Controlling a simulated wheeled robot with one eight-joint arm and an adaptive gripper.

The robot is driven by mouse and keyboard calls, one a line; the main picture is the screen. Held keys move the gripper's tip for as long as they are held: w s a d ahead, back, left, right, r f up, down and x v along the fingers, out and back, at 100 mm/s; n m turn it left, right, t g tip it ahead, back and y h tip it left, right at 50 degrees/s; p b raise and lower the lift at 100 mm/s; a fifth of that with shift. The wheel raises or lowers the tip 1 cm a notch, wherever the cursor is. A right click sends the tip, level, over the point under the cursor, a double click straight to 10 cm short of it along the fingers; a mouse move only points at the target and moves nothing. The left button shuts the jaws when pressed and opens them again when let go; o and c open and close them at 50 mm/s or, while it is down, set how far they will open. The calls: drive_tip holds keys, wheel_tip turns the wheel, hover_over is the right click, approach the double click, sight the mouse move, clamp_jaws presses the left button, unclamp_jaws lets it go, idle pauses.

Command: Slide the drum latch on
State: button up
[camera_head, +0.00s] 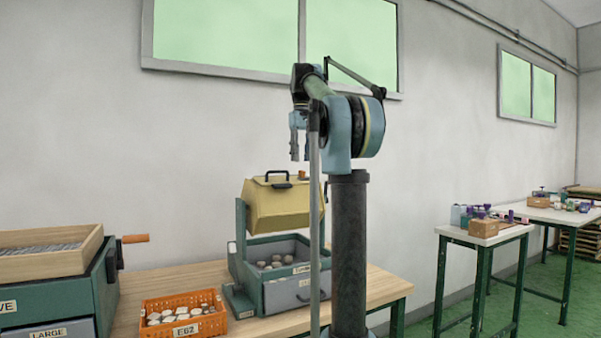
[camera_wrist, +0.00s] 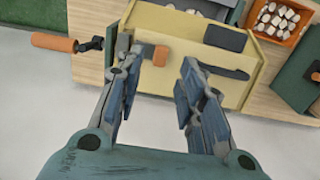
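The yellow drum (camera_head: 275,208) hangs in a green frame above an open bin and also shows in the wrist view (camera_wrist: 180,30). Its top carries a black handle (camera_wrist: 224,38) and a small wooden-coloured latch knob (camera_wrist: 161,55), which shows in the head view (camera_head: 302,174) near the lid's right end. My gripper (camera_head: 299,155) points down above the drum, apart from it. In the wrist view my gripper (camera_wrist: 160,66) is open and empty, with the knob appearing between its fingertips. I cannot tell whether the latch is on or off.
A wooden crank handle (camera_wrist: 55,42) sticks out beside the drum. The bin (camera_head: 262,250) below holds several pale pieces.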

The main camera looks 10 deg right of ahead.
drive_tip(key=shift+f, duration=2.65)
